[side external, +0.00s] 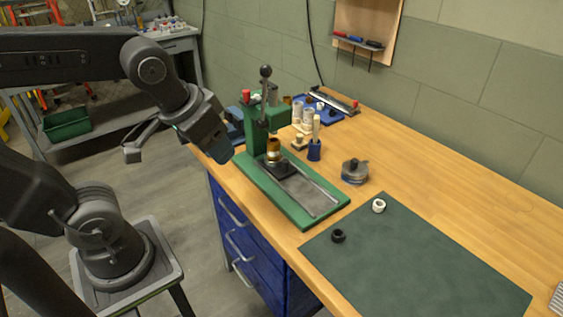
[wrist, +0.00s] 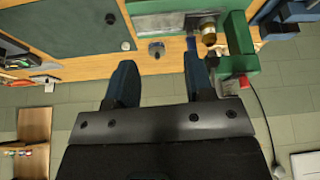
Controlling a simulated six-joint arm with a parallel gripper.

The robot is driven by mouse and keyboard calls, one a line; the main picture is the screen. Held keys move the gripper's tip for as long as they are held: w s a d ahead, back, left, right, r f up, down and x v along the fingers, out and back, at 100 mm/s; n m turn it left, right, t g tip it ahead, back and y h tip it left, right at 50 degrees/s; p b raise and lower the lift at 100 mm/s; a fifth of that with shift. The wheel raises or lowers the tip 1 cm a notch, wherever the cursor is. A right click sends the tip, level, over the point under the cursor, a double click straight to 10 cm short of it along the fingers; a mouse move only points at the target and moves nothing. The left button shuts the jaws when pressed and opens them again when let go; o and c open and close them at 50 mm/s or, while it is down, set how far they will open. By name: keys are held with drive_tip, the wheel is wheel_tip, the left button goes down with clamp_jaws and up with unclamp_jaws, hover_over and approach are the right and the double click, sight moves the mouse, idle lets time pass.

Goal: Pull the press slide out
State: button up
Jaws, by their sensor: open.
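The green press (side external: 257,139) stands on the wooden bench, with a black-knobbed lever on top. Its press slide (side external: 281,168) is a dark block on the grey track of the green base, close to the press column. A brass cylinder (side external: 273,150) stands on it under the ram. In the wrist view the press (wrist: 238,45) and the brass cylinder (wrist: 208,28) show at the upper right. My gripper (side external: 216,150) hangs to the left of the press, apart from it. In the wrist view its two blue-tipped fingers (wrist: 160,75) are spread with nothing between them.
A round metal pot (side external: 355,171) stands right of the press base. A dark green mat (side external: 420,258) holds a white ring (side external: 379,206) and a black ring (side external: 338,236). The bench's front left is bare.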

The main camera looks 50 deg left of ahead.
drive_tip(key=w+f+n+g+y, duration=0.2)
drive_tip(key=w+n+g+y, duration=0.2)
drive_tip(key=w+n, duration=0.55)
drive_tip(key=n+g+y, duration=0.1)
drive_tip(key=n+y, duration=0.4)
drive_tip(key=n, duration=0.2)
approach(286, 160)
drive_tip(key=x, duration=1)
drive_tip(key=shift+s+f, duration=0.1)
clamp_jaws()
